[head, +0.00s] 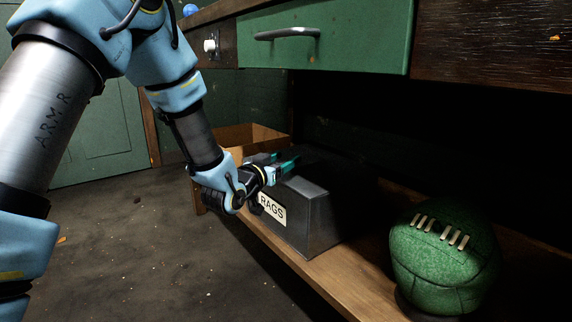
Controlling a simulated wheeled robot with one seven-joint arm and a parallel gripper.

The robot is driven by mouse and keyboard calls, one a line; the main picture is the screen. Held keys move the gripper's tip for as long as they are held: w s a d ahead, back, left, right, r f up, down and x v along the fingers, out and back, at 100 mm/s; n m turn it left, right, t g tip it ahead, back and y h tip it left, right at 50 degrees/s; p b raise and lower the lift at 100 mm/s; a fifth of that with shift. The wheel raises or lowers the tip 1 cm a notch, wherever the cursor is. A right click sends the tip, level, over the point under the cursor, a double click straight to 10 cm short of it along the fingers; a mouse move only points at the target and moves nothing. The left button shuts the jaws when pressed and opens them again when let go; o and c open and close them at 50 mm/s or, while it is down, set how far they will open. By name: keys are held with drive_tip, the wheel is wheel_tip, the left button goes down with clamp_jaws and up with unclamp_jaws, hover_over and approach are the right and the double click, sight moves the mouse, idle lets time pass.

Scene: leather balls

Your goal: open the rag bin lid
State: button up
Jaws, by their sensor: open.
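The rag bin (300,222) is a dark grey box with a white "RAGS" label (271,207) on its front. It stands on a low wooden shelf under the bench. Its dark lid (325,165) looks shut, though the shadow makes this hard to see. My gripper (284,160) is open, with teal fingertips at the left top edge of the bin. I cannot tell whether the fingers touch the lid. My wrist hides part of the bin's upper left corner.
A green laced leather ball (444,255) sits to the right of the bin. An open cardboard box (250,137) stands behind my wrist. A green drawer (325,40) with a metal handle (287,33) overhangs the shelf.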

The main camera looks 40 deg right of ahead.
drive_tip(key=shift+w+d, duration=0.2)
drive_tip(key=shift+d, duration=0.3)
clamp_jaws()
idle(1.2)
